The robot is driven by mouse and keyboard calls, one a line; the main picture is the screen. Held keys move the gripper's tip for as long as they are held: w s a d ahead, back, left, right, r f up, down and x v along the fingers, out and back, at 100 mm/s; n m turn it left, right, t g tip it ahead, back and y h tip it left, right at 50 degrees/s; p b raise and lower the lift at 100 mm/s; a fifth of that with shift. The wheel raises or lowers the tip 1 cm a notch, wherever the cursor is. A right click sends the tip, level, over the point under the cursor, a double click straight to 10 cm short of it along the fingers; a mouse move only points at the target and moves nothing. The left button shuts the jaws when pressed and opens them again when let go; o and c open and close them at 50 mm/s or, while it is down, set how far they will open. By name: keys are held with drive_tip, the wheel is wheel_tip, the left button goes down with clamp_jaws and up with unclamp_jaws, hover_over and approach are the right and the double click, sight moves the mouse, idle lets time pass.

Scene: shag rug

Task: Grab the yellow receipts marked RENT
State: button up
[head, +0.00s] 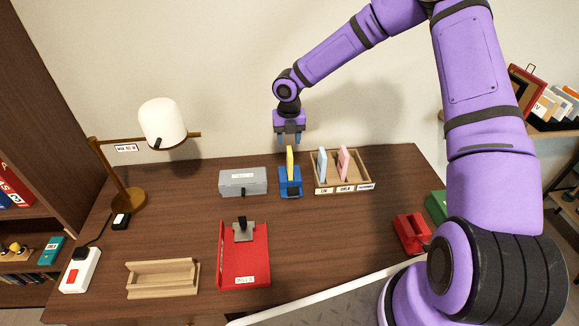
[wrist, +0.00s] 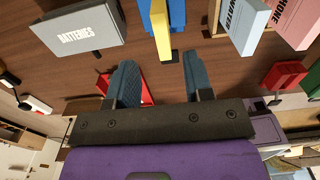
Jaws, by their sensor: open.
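The yellow receipts (head: 290,163) stand upright as a thin block in a blue holder (head: 291,188) near the back of the desk. No RENT marking can be read on them from here. They also show at the top of the wrist view (wrist: 160,32), with part of the blue holder (wrist: 178,14) beside them. My gripper (head: 289,139) is above the yellow receipts, fingers pointing down. In the wrist view its two blue fingers (wrist: 158,72) are apart with nothing held between them.
A grey box (head: 242,182) marked BATTERIES stands left of the holder. A wooden tray (head: 360,183) with light blue and pink blocks stands close on the right. A red clipboard-like tray (head: 245,265), wooden rack (head: 162,285), lamp (head: 162,122) and red item (head: 411,233) are farther off.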

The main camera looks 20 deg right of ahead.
sight(290, 159)
drive_tip(key=shift+w+d+f, duration=0.1)
drive_tip(key=shift+d+f, duration=0.05)
drive_tip(key=shift+f, duration=4.55)
clamp_jaws()
